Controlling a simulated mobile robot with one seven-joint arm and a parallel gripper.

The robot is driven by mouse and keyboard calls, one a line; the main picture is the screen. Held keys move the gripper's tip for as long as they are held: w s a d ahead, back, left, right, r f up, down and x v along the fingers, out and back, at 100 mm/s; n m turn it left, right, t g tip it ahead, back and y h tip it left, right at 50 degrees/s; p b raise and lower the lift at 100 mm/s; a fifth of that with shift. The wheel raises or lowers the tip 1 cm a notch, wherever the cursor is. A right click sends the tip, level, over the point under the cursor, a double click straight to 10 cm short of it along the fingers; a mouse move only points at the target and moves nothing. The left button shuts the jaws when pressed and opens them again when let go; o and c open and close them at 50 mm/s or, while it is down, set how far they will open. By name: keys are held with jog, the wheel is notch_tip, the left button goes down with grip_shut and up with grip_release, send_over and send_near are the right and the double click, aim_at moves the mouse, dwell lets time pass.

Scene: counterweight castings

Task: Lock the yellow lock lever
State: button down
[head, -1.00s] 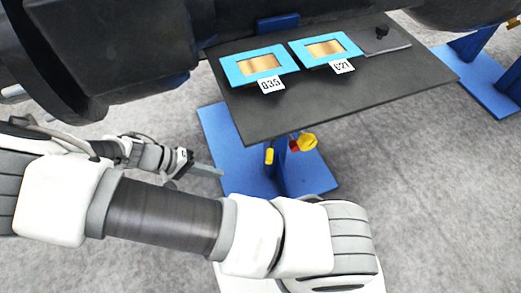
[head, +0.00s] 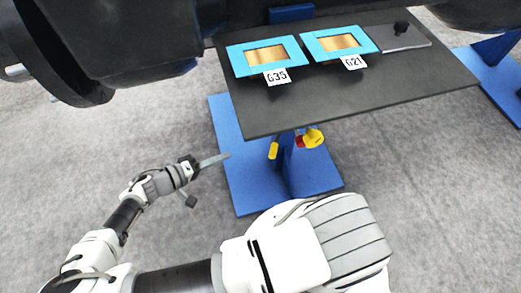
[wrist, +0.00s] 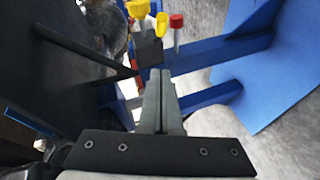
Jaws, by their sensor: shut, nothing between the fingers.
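I cannot tell for sure which is the lock lever. In the wrist view a broad yellow piece (wrist: 138,9), a small yellow piece (wrist: 161,24) and a red-capped pin (wrist: 176,20) show beyond the fingertips. My gripper (head: 226,156) is left of the stand, apart from the yellow pieces. It is shut and empty; its fingers (wrist: 160,75) meet in the wrist view.
The dark tabletop (head: 350,97) overhangs the yellow parts. The blue stand (head: 237,185) spreads on grey carpet. A large black casting (head: 120,45) is behind.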

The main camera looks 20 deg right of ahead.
aim_at(273, 151)
jog(key=shift+d, duration=0.1)
jog(key=s+b+x, duration=0.2)
jog(key=x, duration=1)
jog(key=shift+s+d+f, duration=0.2)
jog(key=shift+d+f, duration=0.3)
jog(key=shift+d, duration=0.2)
